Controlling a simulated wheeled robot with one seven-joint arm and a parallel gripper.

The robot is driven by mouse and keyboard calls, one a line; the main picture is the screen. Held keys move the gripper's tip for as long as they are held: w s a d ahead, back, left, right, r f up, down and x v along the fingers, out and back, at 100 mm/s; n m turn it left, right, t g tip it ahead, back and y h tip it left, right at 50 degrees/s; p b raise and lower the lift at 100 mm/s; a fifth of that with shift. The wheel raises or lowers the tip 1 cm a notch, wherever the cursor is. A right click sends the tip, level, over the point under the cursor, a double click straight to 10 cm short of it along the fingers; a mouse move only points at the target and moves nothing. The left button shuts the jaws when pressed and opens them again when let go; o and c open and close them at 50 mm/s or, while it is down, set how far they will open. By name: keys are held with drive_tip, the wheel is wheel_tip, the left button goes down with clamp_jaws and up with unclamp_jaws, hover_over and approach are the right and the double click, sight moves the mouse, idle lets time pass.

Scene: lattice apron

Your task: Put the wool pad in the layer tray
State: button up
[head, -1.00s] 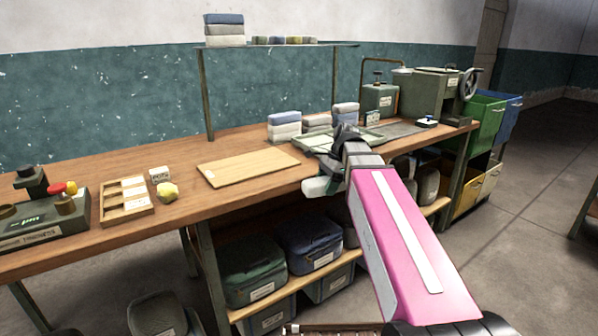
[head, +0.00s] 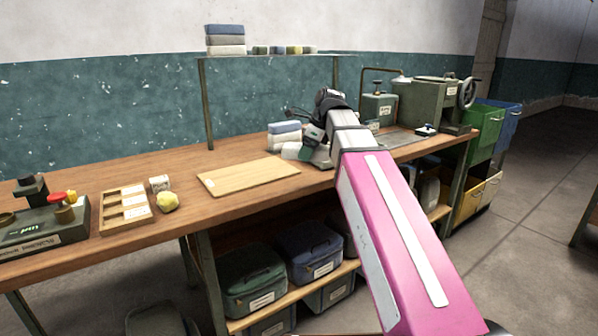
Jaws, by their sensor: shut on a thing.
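My gripper (head: 310,140) is over the back middle of the workbench, beside a stack of folded pads. It is seen from behind and partly hidden by my wrist. It is shut on a pale thing (head: 291,151), which I take to be the wool pad; only a small part of it shows. I cannot tell whether it touches the stack or the bench. The layer tray, a shallow pale tray, is hidden behind my arm and gripper now.
The folded pad stack (head: 284,131) stands close left of my gripper. A wooden board (head: 247,176) lies in front of it. A divided wooden box (head: 124,209) and a yellow lump (head: 168,202) are at left. A green machine (head: 425,104) stands at right.

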drive_tip(key=w+f, duration=0.1)
drive_tip(key=w, duration=0.1)
drive_tip(key=w+a+f, duration=0.1)
drive_tip(key=w+f, duration=0.1)
drive_tip(key=w, duration=0.1)
drive_tip(key=w+a+f, duration=0.1)
drive_tip(key=w, duration=0.1)
drive_tip(key=shift+w+a+f, duration=0.25)
drive_tip(key=shift+w+f, duration=0.15)
drive_tip(key=shift+f, duration=2.1)
drive_tip(key=shift+f, duration=0.55)
drive_tip(key=o, duration=0.9)
drive_tip(key=v, duration=1.3)
drive_tip(key=shift+a+r, duration=0.15)
drive_tip(key=shift+a, duration=0.05)
drive_tip(key=shift+o, duration=0.5)
